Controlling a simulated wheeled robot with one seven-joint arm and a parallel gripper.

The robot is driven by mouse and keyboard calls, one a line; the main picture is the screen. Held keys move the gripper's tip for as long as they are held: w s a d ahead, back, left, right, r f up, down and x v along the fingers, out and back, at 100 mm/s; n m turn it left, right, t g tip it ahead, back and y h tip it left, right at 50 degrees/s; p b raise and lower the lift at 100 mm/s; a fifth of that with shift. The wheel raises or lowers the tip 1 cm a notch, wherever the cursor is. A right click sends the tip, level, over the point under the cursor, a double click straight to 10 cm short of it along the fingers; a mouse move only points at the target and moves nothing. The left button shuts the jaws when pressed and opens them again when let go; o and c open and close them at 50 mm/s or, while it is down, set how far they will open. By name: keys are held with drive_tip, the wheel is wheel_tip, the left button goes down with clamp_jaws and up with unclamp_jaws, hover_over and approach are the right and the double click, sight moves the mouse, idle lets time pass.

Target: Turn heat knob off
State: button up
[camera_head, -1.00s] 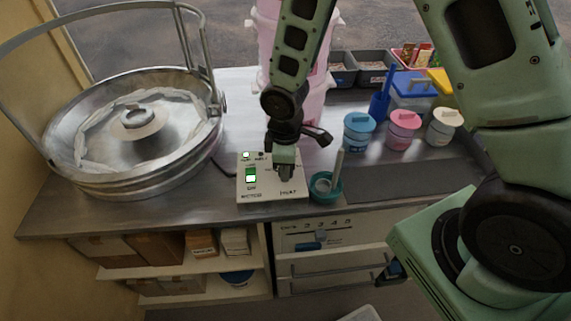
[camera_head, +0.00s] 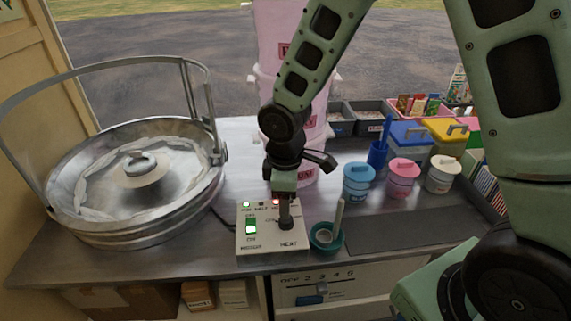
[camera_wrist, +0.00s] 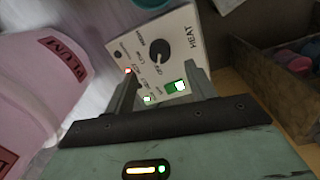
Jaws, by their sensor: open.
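The white control box (camera_head: 262,240) stands on the counter near its front edge. It has a lit green switch (camera_head: 251,226), which also shows in the wrist view (camera_wrist: 177,86). A round black heat knob (camera_wrist: 160,52) shows on the box face in the wrist view; I cannot read which mark it points to. In the head view my gripper (camera_head: 285,215) is over the right part of the box and hides the knob. In the wrist view my gripper (camera_wrist: 165,78) is open and empty, with the knob beyond its fingertips, roughly between them.
A teal cup (camera_head: 326,238) with a handled tool stands close to the box's right side. A large metal floss bowl (camera_head: 75,215) is on the left. A pink container (camera_head: 318,130) stands behind my arm. Lidded tubs (camera_head: 358,180) are to the right, with a dark mat in front.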

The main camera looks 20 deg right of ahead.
wheel_tip(320, 180, up, 10)
drive_tip(key=shift+s+r, duration=0.2)
drive_tip(key=shift+a, duration=0.1)
idle(0.3)
drive_tip(key=s+a+r+m, duration=0.1)
drive_tip(key=s+a+m, duration=0.1)
drive_tip(key=s, duration=0.7)
drive_tip(key=s+a+m, duration=0.2)
drive_tip(key=s+a, duration=0.2)
drive_tip(key=s, duration=0.6)
drive_tip(key=shift+s+r+m+g+y, duration=0.2)
drive_tip(key=shift+r+m+g+y, duration=0.1)
drive_tip(key=shift+r+m+y, duration=0.1)
